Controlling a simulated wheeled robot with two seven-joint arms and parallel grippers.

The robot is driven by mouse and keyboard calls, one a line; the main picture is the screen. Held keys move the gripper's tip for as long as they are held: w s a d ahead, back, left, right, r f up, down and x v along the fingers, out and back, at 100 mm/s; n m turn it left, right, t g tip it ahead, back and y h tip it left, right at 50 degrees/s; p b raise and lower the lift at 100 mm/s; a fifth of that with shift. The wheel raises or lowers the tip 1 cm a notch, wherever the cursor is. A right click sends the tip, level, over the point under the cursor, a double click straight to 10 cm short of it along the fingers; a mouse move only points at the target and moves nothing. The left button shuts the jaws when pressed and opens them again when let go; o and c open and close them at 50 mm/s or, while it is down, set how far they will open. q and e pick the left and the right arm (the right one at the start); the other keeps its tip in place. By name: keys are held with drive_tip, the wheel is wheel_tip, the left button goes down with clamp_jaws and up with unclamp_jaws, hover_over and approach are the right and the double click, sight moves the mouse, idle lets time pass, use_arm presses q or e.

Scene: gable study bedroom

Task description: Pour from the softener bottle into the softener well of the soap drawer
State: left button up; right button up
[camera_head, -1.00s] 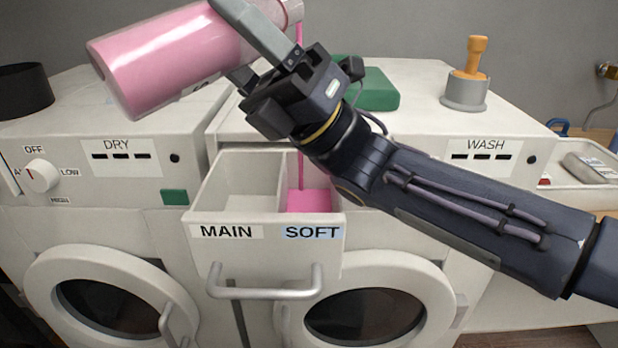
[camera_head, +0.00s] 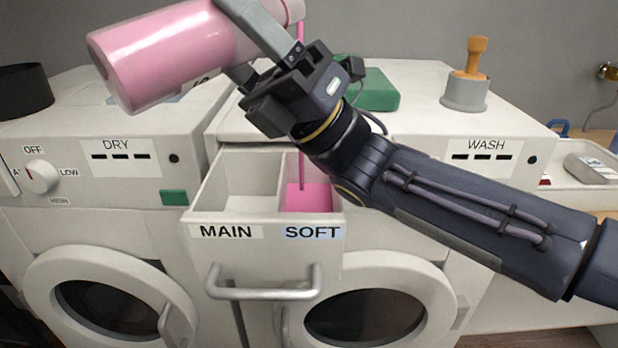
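My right gripper (camera_head: 258,40) is shut on the pink softener bottle (camera_head: 165,58), above the washer. The bottle is tipped, its base to the left and its mouth end up at the right. A thin pink stream (camera_head: 301,165) falls from the mouth end, passing behind the gripper, into the softener well (camera_head: 310,198) of the open soap drawer (camera_head: 208,215). Pink liquid covers the well's floor. The well is marked SOFT, and the MAIN well (camera_head: 252,192) beside it looks empty. My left gripper is not in view.
The washer (camera_head: 420,105) bears a green block (camera_head: 378,90) and a grey holder (camera_head: 465,92) with an orange-handled tool. The dryer (camera_head: 75,125) stands at left with a black round container (camera_head: 24,90) on top. A pale tray (camera_head: 590,185) is at far right.

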drive_tip(key=shift+d+r, duration=0.1)
idle(0.5)
drive_tip(key=shift+s+a+n+p, duration=0.15)
drive_tip(key=shift+a+n+p, duration=0.2)
drive_tip(key=shift+p, duration=0.45)
drive_tip(key=shift+s+a+f+n+g+h+p, duration=0.15)
drive_tip(key=shift+s+f+n+g+h+p, duration=0.15)
drive_tip(key=shift+n+g+h+p, duration=0.45)
wheel_tip(320, 180, down, 6)
drive_tip(key=n+g+h+b, duration=0.2)
drive_tip(key=b, duration=0.3)
drive_tip(key=shift+w+r, duration=0.15)
